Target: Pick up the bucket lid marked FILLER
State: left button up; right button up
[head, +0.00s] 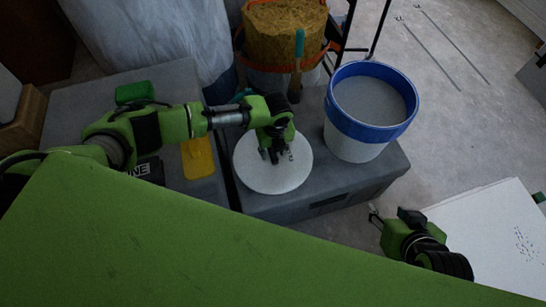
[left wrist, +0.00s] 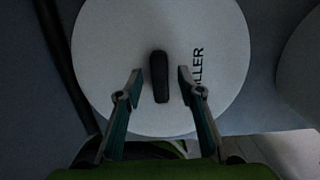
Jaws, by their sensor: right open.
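The white round lid (head: 262,180) lies flat on a grey box top, left of the bucket. In the left wrist view, the lid (left wrist: 110,40) bears dark lettering of which "LLER" is legible and a raised dark handle (left wrist: 160,77) at its middle. My left gripper (head: 273,156) is over the lid, pointing down. In the left wrist view, its open fingers (left wrist: 159,78) stand on either side of the handle, with a gap on each side. My right gripper (head: 375,215) is open and empty, beside a white panel at the right, away from the lid.
A white bucket (head: 352,145) with a blue rim and grey contents stands close right of the lid. Behind are a teal-handled brush (head: 297,65) and yellow-brown material (head: 280,30). A yellow scraper (head: 197,157) and green sponge (head: 135,92) lie left. A white panel (head: 490,235) is at right.

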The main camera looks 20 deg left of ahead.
pick_arm(q)
grip_shut()
dwell(0.3)
